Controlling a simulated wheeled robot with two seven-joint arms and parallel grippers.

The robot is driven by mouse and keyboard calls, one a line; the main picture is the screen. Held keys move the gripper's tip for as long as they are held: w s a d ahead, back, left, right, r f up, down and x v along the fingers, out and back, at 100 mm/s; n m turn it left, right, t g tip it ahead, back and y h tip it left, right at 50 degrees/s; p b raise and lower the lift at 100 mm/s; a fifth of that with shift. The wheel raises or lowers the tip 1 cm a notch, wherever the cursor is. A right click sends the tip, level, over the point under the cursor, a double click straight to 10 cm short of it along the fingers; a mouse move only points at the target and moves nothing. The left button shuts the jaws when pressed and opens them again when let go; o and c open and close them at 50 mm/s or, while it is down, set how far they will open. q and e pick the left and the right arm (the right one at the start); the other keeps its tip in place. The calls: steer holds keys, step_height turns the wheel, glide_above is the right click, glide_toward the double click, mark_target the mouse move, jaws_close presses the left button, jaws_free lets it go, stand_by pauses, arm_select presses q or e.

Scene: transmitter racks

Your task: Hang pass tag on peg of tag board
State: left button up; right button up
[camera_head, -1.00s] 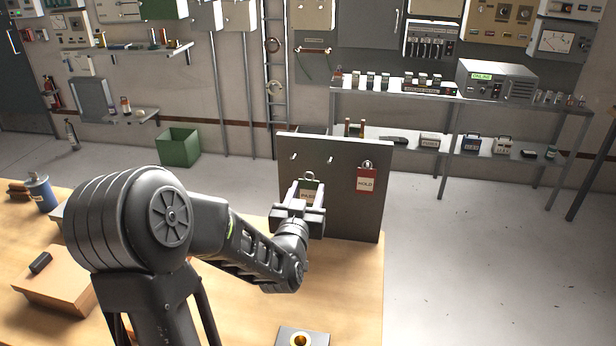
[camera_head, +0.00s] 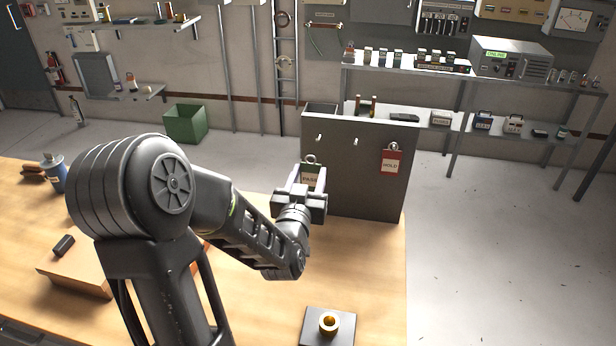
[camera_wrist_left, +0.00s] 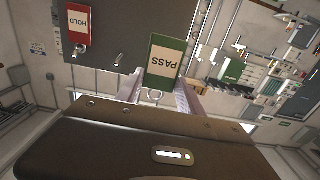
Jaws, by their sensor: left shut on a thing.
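The pass tag (camera_head: 311,176) is a green tag with a white PASS label and a ring at its top. My left gripper (camera_head: 308,187) is shut on it and holds it upright near the left edge of the grey tag board (camera_head: 360,190). The ring sits below and slightly left of the left peg (camera_head: 319,138). A second bare peg (camera_head: 356,142) is to its right. In the left wrist view the pass tag (camera_wrist_left: 166,60) appears upside down between the fingers, its ring (camera_wrist_left: 152,96) nearest the wrist. I cannot tell the gap to the board. My right gripper is out of view.
A red HOLD tag (camera_head: 391,162) hangs at the board's right side. The board stands on the wooden table (camera_head: 262,310). A cardboard-coloured box (camera_head: 85,270) and a blue can (camera_head: 53,175) are at left.

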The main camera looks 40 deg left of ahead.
arm_select(q)
steer(key=shift+p+x, duration=0.4)
steer(key=shift+x, duration=2.35)
steer(key=shift+b, duration=0.4)
steer(key=shift+w+a, duration=0.15)
steer(key=shift+b+x, duration=1)
steer(key=shift+x, duration=0.5)
steer(key=shift+f, duration=0.15)
steer(key=shift+w+a+f+b, duration=0.2)
steer(key=shift+w+f+b, duration=0.2)
steer(key=shift+b, duration=0.45)
steer(key=shift+f, duration=0.1)
